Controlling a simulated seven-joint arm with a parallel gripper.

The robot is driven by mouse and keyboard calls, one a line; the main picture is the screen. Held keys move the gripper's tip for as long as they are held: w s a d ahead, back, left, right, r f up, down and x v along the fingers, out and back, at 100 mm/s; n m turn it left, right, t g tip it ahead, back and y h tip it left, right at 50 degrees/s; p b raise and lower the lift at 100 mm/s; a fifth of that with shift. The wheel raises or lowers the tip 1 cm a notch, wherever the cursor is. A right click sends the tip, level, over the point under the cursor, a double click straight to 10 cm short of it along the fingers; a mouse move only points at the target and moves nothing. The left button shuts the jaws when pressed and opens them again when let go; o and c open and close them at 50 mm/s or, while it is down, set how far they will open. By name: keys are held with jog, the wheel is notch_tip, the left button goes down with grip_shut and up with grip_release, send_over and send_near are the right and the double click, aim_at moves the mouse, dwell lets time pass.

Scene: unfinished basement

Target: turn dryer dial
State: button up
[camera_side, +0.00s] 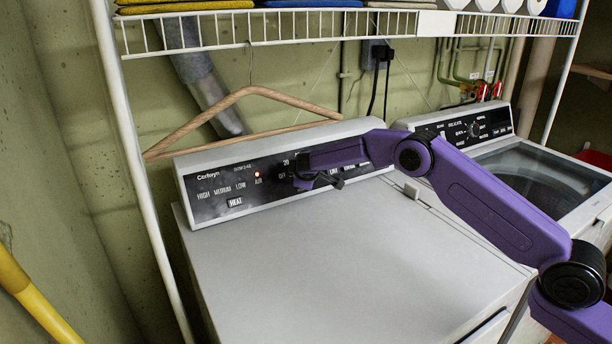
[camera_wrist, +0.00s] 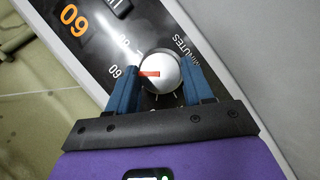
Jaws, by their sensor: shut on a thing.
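The dryer (camera_side: 340,250) is white with a black control panel (camera_side: 225,192) along its back. In the wrist view, the silver round dial (camera_wrist: 160,73) with a red pointer mark sits on the black panel (camera_wrist: 108,52) beside the word MINUTES. The red mark points toward the left in that view, near a printed 60. My gripper (camera_wrist: 160,78) has its two blue fingers on either side of the dial, shut on it. In the side view, my gripper (camera_side: 300,172) is at the panel and its dark body hides the dial.
A wooden hanger (camera_side: 240,95) hangs from the wire shelf (camera_side: 330,25) just behind the panel. A washer (camera_side: 530,170) with a glass lid stands at the right. The dryer's top is clear. A yellow pole (camera_side: 35,300) is at the lower left.

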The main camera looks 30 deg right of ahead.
jog(key=o, duration=1)
jog(key=v, duration=1.7)
jog(key=shift+s+a+r, duration=0.1)
jog(key=shift+s+r, duration=0.05)
jog(key=s+d+f+n+g+y, duration=0.1)
jog(key=s+d+g, duration=0.2)
jog(key=s, duration=1.3)
jog(key=s+d+f+n+g+y, duration=0.1)
jog(key=s+d+g+y, duration=0.1)
jog(key=s, duration=1.4)
jog(key=s+d+f+n+g+y, duration=0.1)
jog(key=s+d+g, duration=0.3)
jog(key=s, duration=1.2)
jog(key=shift+d+f+y, duration=0.15)
jog(key=shift+d+y, duration=0.2)
jog(key=shift+d, duration=0.15)
jog(key=shift+d+f+y, duration=0.2)
jog(key=shift+d+y, duration=0.15)
jog(key=shift+d, duration=0.2)
